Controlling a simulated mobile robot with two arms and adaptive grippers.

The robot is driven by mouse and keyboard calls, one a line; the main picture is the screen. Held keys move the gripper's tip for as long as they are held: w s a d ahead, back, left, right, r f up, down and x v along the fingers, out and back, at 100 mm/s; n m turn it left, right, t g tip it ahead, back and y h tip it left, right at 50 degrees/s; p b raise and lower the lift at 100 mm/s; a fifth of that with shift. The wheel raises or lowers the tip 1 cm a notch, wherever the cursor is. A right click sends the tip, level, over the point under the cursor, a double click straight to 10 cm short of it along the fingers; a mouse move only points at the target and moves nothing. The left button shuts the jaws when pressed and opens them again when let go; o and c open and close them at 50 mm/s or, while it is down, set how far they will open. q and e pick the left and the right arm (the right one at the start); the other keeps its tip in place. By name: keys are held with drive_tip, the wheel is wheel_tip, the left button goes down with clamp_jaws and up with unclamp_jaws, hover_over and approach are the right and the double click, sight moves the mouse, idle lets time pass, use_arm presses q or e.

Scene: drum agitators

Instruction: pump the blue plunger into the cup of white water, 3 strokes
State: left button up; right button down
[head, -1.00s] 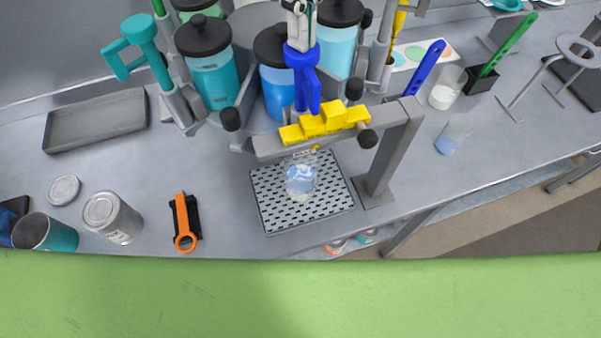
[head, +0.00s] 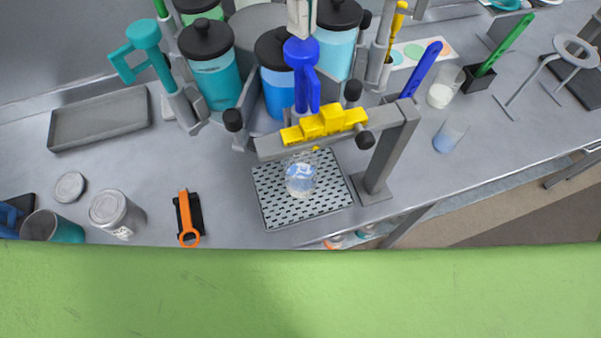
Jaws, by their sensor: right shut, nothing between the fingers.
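The blue plunger (head: 303,78) stands upright in front of the blue drum (head: 271,92). My right gripper (head: 301,30) is shut and empty just above the plunger's top; most of it is cut off by the upper picture edge, and I cannot tell whether it touches. A clear cup (head: 300,182) stands on the perforated drip tray (head: 270,206), below the stepped yellow piece (head: 325,123) on the grey bar. Blue and whitish content shows in the cup. My left gripper is not in view.
A teal drum (head: 212,75) with a teal handle (head: 143,32) stands to the left. A metal can (head: 115,213), an orange tool (head: 187,215) and a grey tray (head: 98,121) lie left. A grey post (head: 388,150) stands right of the cup. Two glasses stand further right.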

wheel_tip(320, 180, up, 6)
drive_tip(key=p, duration=0.4)
idle(0.5)
